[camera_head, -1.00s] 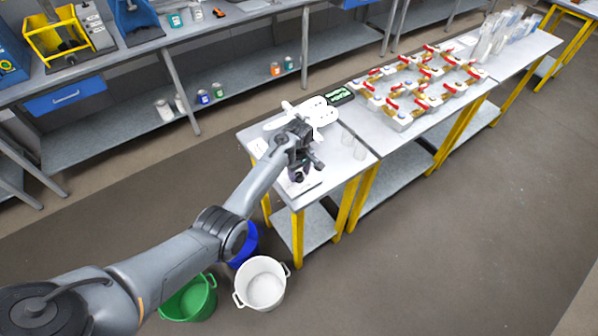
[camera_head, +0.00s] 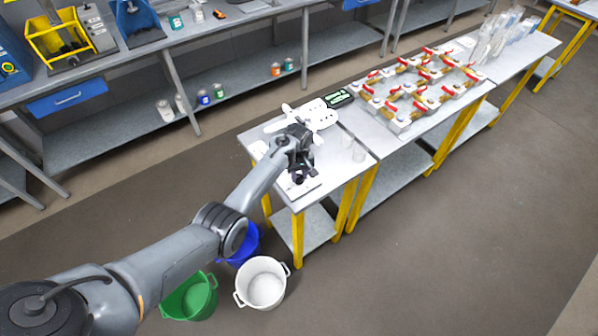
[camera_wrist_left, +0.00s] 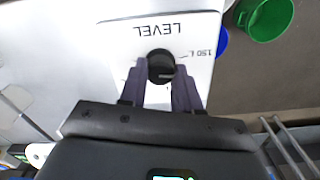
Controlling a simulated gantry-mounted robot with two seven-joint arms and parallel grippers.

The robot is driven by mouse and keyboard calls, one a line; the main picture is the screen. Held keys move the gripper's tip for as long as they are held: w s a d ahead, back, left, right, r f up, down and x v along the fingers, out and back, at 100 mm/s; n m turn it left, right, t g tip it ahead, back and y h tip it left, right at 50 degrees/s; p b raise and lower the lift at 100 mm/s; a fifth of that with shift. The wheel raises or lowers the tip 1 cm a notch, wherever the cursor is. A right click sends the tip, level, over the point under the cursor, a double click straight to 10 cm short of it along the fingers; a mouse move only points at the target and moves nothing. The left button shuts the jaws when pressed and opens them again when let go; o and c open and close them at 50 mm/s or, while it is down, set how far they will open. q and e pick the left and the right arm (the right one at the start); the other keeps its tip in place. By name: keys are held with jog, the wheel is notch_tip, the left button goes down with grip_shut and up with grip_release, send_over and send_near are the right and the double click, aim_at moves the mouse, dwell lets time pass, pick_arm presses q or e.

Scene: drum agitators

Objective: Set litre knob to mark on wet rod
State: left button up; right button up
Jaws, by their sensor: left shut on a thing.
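The litre knob (camera_wrist_left: 160,66) is round and black, set on a white panel (camera_wrist_left: 120,38) printed LEVEL, upside down in the left wrist view. A 150 L mark (camera_wrist_left: 198,53) lies to its right. A short pale line shows on the knob's face. My left gripper (camera_wrist_left: 161,75) has its two dark fingers on either side of the knob, shut on it. In the head view the left gripper (camera_head: 299,168) is over the panel at the near table's front. I cannot make out a wet rod or its mark. My right gripper is not in view.
A white lobed device (camera_head: 318,115) and a dark display with green text (camera_head: 338,98) stand behind the gripper. Red-handled valves (camera_head: 420,90) fill the adjoining table. White (camera_head: 262,284), green (camera_head: 190,299) and blue buckets sit on the floor.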

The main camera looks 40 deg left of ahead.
pick_arm(q)
jog(key=m+p, duration=0.1)
jog(key=m, duration=0.1)
jog(key=shift+r+m, duration=0.2)
jog(key=shift+m, duration=0.2)
jog(key=m+p, duration=0.1)
jog(key=m, duration=0.2)
jog(key=shift+m, duration=0.4)
jog(key=m, duration=0.3)
jog(key=shift+f+p, duration=0.1)
jog(key=shift+p, duration=0.2)
jog(key=m, duration=0.7)
jog(key=shift+m, duration=0.4)
jog(key=m+b, duration=0.1)
jog(key=m, duration=0.2)
jog(key=shift+f+m, duration=0.1)
jog(key=shift+m, duration=0.2)
jog(key=m+b, duration=0.1)
jog(key=m, duration=0.3)
jog(key=shift+b, duration=0.4)
jog(key=shift+m+b, duration=0.6)
jog(key=shift+m, duration=1.1)
